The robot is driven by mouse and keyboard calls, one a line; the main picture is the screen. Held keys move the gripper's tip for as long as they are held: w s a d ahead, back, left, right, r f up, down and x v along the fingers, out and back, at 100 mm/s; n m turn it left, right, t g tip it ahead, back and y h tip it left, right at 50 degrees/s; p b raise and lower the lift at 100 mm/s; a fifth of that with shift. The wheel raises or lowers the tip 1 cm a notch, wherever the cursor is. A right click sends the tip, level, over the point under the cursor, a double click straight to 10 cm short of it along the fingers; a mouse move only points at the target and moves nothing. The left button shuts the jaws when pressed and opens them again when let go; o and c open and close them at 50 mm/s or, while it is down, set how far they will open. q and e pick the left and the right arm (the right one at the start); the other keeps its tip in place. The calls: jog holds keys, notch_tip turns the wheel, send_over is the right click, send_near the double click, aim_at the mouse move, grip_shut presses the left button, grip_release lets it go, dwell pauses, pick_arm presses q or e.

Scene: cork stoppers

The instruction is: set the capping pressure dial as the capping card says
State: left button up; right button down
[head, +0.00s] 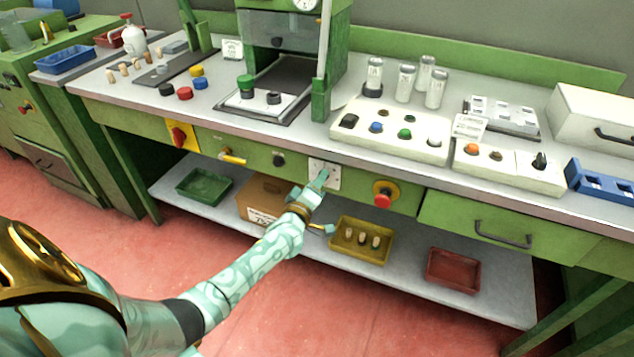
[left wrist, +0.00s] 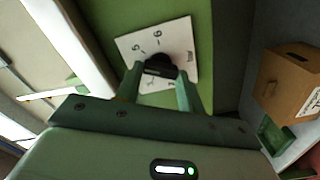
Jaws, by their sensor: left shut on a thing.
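The pressure dial's white plate (head: 334,182) is on the green front panel of the bench. It also shows in the left wrist view (left wrist: 128,46), tilted, with a few digits such as 5 and 6 on it. The dial's black knob (left wrist: 158,59) is at the plate's middle. My left gripper (head: 321,181) is shut on the knob, its two fingers on either side of it in the left wrist view (left wrist: 160,74). The gripper covers the knob in the head view, and the pointer setting cannot be read. Two small white cards stand on the bench, one at the back (head: 232,49) and one at the right (head: 470,127); their text is too small to read.
A red stop button (head: 383,197) on yellow is just right of the dial. A black knob (head: 279,160) and a yellow-handled lever (head: 231,157) are to its left. Below, the shelf holds a cardboard box (head: 258,192) and a yellow tray of corks (head: 344,252).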

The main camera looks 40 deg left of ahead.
pick_arm(q)
jog(key=n, duration=0.5)
jog(key=shift+f, duration=0.2)
pick_arm(e)
jog(key=shift+f, duration=0.1)
pick_arm(q)
jog(key=shift+n, duration=0.3)
jog(key=o, duration=1)
jog(key=shift+a, duration=0.1)
jog(key=p+v, duration=0.4)
jog(key=v, duration=1.2)
jog(key=shift+p, duration=0.35)
pick_arm(e)
jog(key=shift+t, duration=0.3)
jog(key=r, duration=0.1)
jog(key=w+r, duration=0.1)
jog(key=r, duration=0.1)
jog(key=w+r, duration=0.1)
jog(key=shift+r, duration=0.25)
